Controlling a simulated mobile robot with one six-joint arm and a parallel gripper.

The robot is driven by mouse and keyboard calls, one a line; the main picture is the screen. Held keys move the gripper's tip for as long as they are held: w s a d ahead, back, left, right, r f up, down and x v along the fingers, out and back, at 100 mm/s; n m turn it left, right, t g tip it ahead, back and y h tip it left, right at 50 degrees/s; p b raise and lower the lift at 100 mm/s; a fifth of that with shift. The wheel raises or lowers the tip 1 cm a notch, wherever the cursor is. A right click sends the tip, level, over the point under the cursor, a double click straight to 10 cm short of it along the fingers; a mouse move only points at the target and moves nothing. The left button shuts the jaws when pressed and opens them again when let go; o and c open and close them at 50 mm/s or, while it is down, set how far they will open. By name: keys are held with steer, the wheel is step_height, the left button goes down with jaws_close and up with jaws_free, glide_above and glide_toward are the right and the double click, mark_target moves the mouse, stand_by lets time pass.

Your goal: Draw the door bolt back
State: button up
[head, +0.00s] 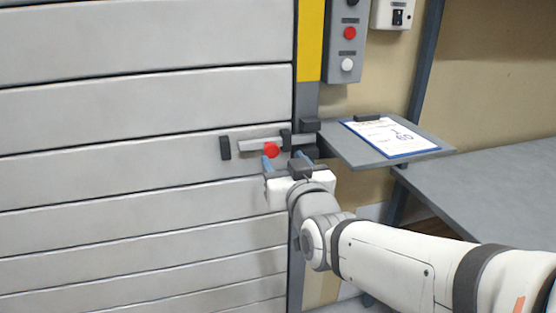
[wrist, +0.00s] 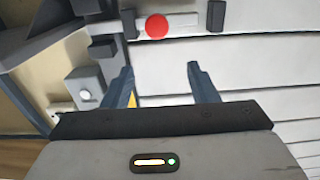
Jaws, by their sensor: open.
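The door bolt is a light grey bar (head: 255,146) lying level on the slatted grey door (head: 130,100), with a round red knob (head: 271,149). Its right end reaches the dark door frame. Dark brackets stand by it, one at the left (head: 225,148) and one right of the knob (head: 286,139). My gripper (head: 284,160) is open and empty, just below the knob. In the wrist view the red knob (wrist: 157,26) lies beyond the gap between my fingertips (wrist: 160,70), apart from both.
A grey shelf (head: 430,151) with a clipboard (head: 391,137) juts out right of the bolt. A control box with buttons (head: 347,45) hangs above it. A grey table (head: 490,185) stands at the right. The door surface left of the bolt is clear.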

mark_target(272, 151)
steer(key=shift+w+a+f+b, duration=0.35)
steer(key=shift+w+a+f, duration=0.1)
steer(key=shift+w, duration=0.9)
steer(key=shift+w+a+f+b, duration=0.3)
steer(key=shift+w+f+b, duration=0.1)
steer(key=shift+w, duration=1)
steer(key=shift+w+a+f+b, duration=0.35)
steer(key=shift+w+a+f, duration=0.1)
steer(key=shift+w, duration=0.9)
steer(key=shift+c, duration=0.2)
jaws_close()
